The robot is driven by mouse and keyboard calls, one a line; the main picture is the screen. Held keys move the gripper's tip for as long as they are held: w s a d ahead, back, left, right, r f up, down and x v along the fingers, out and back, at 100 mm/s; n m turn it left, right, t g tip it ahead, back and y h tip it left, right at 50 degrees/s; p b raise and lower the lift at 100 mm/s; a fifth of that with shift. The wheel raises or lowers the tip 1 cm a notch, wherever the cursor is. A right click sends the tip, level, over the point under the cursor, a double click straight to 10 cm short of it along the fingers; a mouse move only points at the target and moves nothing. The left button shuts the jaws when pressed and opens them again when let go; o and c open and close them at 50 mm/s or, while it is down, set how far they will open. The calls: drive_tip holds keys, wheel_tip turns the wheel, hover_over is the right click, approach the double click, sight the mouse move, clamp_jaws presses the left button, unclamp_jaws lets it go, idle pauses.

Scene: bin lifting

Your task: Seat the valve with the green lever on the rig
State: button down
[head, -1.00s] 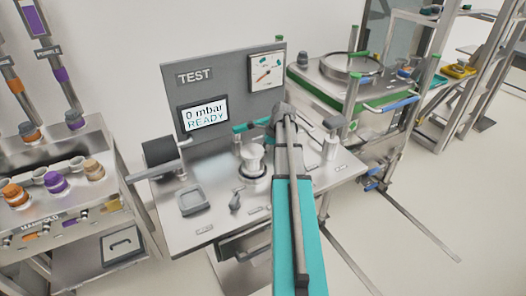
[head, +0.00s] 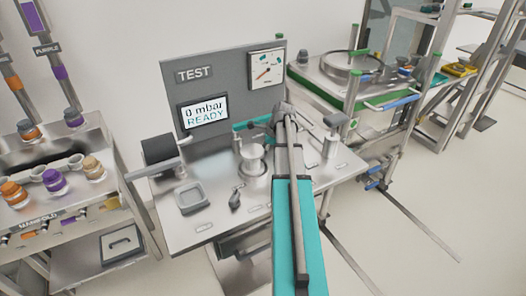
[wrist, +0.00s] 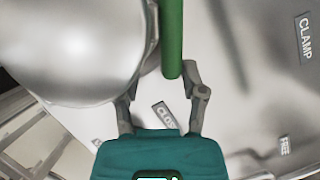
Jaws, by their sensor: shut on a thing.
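The valve is a pale silver round body (head: 253,160) standing upright at the middle of the test rig's bench (head: 200,232). In the wrist view its large silver body (wrist: 75,45) fills the upper left, with the green lever (wrist: 171,40) beside it. My gripper (head: 243,138) is over the valve, in front of the TEST panel. In the wrist view my gripper (wrist: 163,85) has its fingers either side of the lever's near end and is shut on the valve. The left fingertip is partly hidden by the body. The lever is not clear in the head view.
The panel screen (head: 205,115) reads 0 mbar READY. CLAMP (wrist: 306,37) and FREE (wrist: 285,146) labels show. The manifold cart (head: 60,215) is left.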

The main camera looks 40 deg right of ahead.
idle(0.4)
drive_tip(key=shift+c, duration=0.4)
unclamp_jaws()
drive_tip(key=shift+o, duration=0.4)
drive_tip(key=shift+r, duration=0.15)
drive_tip(key=shift+r+p, duration=4.4)
drive_tip(key=shift+p, duration=0.1)
drive_tip(key=s+a+n+g+h, duration=0.1)
drive_tip(key=s+a+n, duration=0.1)
drive_tip(key=a+n, duration=0.6)
drive_tip(key=s+a+f+n+g+h, duration=0.1)
drive_tip(key=a+n, duration=0.8)
drive_tip(key=a, duration=1.1)
drive_tip(key=s+a+n+g+h, duration=0.1)
drive_tip(key=s+a+n, duration=0.2)
drive_tip(key=a+n, duration=0.6)
drive_tip(key=a, duration=0.5)
drive_tip(key=shift+s+f+h, duration=0.25)
drive_tip(key=shift+s+h, duration=0.05)
